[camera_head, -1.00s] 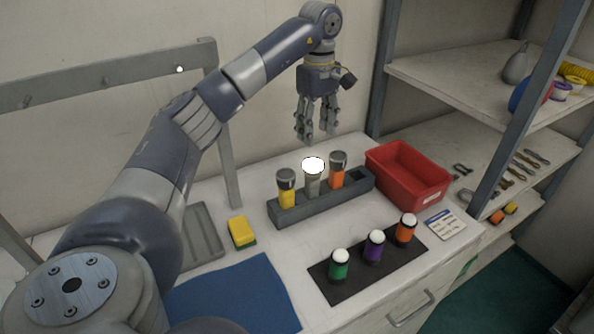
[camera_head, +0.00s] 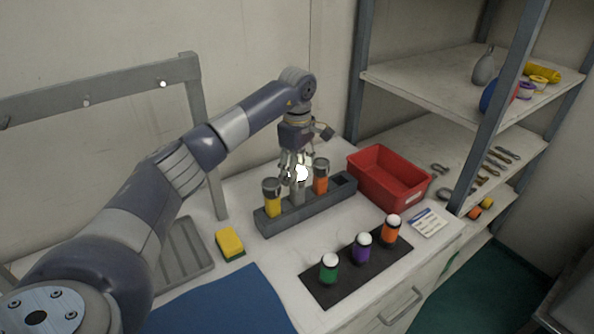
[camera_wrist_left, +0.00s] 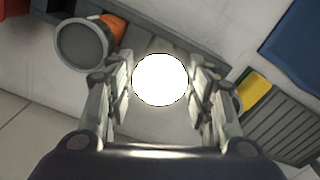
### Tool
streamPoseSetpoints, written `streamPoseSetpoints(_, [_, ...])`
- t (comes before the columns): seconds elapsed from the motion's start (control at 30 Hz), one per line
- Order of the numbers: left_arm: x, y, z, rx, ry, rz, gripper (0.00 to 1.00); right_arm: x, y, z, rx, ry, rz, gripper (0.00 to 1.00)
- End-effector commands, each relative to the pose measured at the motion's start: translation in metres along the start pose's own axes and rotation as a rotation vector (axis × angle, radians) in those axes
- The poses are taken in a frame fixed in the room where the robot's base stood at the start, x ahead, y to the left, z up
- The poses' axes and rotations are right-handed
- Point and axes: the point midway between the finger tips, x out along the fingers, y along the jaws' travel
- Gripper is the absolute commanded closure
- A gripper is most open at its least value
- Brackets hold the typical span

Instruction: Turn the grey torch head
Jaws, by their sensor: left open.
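The grey torch (camera_head: 297,194) stands upright in the middle of the dark grey rack (camera_head: 318,212), between the yellow torch (camera_head: 272,203) and the orange torch (camera_head: 320,181). Its head (camera_head: 302,174) glows white. My left gripper (camera_head: 295,180) points down over it from behind, open, with its fingers around the lit head. In the left wrist view the glowing head (camera_wrist_left: 160,80) lies between the two spread fingers, with a gap visible on both sides. The orange torch's round grey head (camera_wrist_left: 82,46) is close to one finger there. My right gripper is not in view.
A red bin (camera_head: 388,180) stands right of the rack. Green, purple and orange capped torches stand on a black mat (camera_head: 340,283) in front. A yellow sponge (camera_head: 229,240), grey tray (camera_head: 183,256) and blue cloth (camera_head: 225,306) lie to the left. A shelf unit (camera_head: 450,85) rises at right.

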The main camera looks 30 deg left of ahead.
Motion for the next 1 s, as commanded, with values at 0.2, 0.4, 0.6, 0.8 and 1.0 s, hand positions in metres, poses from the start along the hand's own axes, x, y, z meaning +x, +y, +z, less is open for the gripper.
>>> streamPoseSetpoints(0.2, [0.0062,0.0001,0.0001,0.000,0.000,0.001,0.52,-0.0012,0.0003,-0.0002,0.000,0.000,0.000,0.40])
streamPoseSetpoints(0.4, [0.0061,0.0000,0.0001,0.000,0.000,0.000,0.63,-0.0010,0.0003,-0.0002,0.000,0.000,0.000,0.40])
streamPoseSetpoints(0.6, [0.0061,-0.0001,0.0002,0.000,0.000,0.000,0.85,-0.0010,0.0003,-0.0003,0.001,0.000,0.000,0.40])
streamPoseSetpoints(0.8, [0.0059,-0.0001,0.0002,-0.017,0.000,0.000,0.85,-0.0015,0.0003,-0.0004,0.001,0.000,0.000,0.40])
streamPoseSetpoints(1.0, [0.0057,0.0000,0.0003,-0.093,-0.001,-0.001,0.85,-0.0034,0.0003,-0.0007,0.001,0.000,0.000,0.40])
